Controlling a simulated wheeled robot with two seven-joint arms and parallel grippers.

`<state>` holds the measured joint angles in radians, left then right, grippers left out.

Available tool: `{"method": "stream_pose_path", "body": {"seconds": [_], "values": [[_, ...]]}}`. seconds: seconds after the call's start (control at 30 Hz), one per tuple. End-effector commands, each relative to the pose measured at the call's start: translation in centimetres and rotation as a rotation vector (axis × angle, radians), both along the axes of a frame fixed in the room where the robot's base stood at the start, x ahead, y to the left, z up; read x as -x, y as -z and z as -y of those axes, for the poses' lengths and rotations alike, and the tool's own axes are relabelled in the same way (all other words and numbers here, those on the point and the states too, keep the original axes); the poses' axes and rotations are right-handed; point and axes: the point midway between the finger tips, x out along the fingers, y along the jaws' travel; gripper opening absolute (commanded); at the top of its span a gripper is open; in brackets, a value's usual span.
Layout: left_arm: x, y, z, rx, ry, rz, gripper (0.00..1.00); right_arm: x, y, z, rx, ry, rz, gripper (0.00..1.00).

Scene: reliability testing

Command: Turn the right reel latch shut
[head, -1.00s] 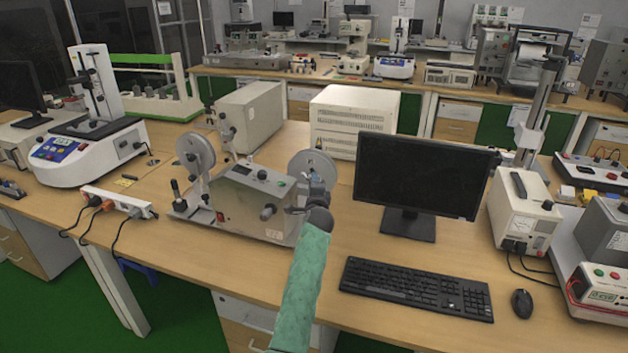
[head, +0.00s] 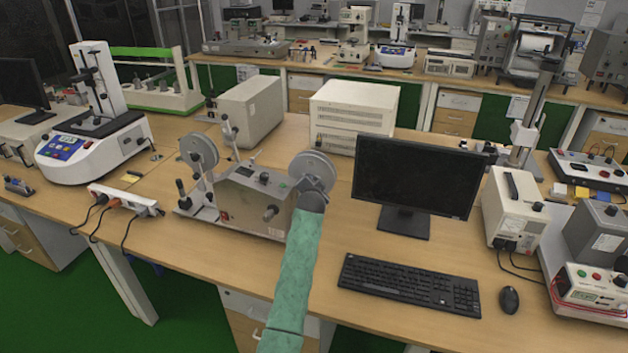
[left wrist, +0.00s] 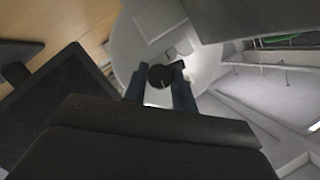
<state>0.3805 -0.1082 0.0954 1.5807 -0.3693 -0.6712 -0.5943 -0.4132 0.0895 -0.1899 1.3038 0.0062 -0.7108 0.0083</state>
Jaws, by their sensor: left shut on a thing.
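The reel machine (head: 245,205) stands on the bench with a grey reel at each side. The right reel (head: 310,168) faces me at the end of my green-sleeved left arm (head: 294,265), whose dark wrist covers its lower part. In the left wrist view the pale disc of the right reel (left wrist: 205,62) fills the upper middle. My left gripper (left wrist: 160,84) has its two dark fingers at the disc's centre, shut on the small dark latch (left wrist: 158,75) between them. The latch's exact angle is hard to tell. My right gripper is not in view.
A monitor (head: 415,180) stands close to the right of the arm, with a keyboard (head: 408,286) in front of it. The left reel (head: 198,152) is free. A white cabinet (head: 352,115) stands behind the right reel. A power strip (head: 124,200) lies at left.

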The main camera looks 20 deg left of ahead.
Motion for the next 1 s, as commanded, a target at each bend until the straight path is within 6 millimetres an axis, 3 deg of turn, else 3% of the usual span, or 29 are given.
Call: {"method": "stream_pose_path", "body": {"seconds": [0.33, 0.93, 0.97, 1.0], "values": [[0.1, 0.1, -0.1, 0.161, 0.0, -0.009, 0.04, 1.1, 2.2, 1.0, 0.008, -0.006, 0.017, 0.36], [0.1, 0.3, -0.1, 0.199, 0.0, -0.011, 0.04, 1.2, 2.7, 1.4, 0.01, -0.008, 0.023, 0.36], [0.1, 0.3, -0.1, 0.198, 0.0, -0.011, 0.31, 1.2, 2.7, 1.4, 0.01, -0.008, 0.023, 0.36], [0.1, 0.3, -0.1, 0.198, 0.0, -0.011, 0.39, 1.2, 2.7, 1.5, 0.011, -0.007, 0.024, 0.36]]}}
